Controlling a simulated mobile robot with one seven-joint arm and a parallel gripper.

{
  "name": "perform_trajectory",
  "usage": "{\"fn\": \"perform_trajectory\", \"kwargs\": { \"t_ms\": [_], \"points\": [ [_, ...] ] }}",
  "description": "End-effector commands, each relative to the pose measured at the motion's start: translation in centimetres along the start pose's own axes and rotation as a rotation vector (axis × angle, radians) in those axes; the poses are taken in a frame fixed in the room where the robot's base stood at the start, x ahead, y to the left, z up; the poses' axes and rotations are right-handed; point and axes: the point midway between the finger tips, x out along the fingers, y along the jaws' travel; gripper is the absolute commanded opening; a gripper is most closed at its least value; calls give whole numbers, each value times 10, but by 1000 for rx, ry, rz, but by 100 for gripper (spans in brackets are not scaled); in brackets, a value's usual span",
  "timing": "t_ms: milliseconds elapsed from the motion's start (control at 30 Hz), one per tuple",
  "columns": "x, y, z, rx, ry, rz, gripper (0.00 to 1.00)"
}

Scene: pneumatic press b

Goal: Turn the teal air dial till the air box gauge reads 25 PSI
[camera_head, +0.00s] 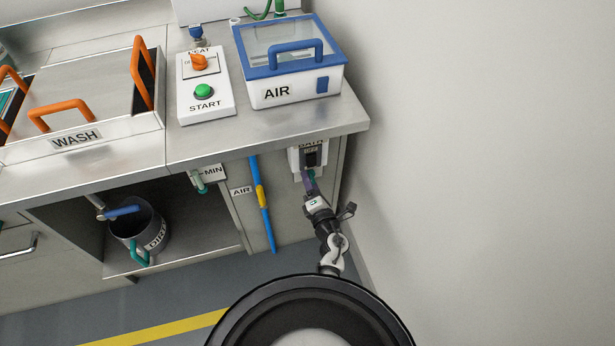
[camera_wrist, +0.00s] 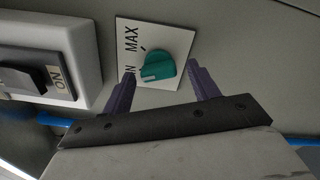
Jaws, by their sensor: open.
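A teal dial (camera_wrist: 157,68) sits on a white plate (camera_wrist: 128,30) marked MAX, with a partly covered second word ending in N. The dial's white mark faces lower left in the wrist view. My gripper (camera_wrist: 161,73) is open, its purple fingers on either side of the dial, with gaps visible. In the head view, my gripper (camera_head: 310,183) is at the panel below a white switch box (camera_head: 308,158) and hides the dial. The air box (camera_head: 297,88) stands on the counter with its blue lid down. I see no readable gauge on it.
A teal-handled part (camera_head: 199,181) is by a MIN plate (camera_head: 213,171) further left. A blue hose (camera_head: 264,215) with a yellow sleeve hangs between it and my gripper. An ON switch (camera_wrist: 40,78) is close beside the dial plate. The wall is close on the right.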

Motion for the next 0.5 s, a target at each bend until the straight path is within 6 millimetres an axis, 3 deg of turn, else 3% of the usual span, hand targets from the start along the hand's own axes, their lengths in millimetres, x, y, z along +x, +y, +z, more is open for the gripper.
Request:
{"fn": "perform_trajectory", "kwargs": {
  "t_ms": [300, 500],
  "points": [
    [-1, 0, 0, 0, 0, 0, 60],
    [0, 0, 0, 0, 0, 0, 34]
  ]
}}
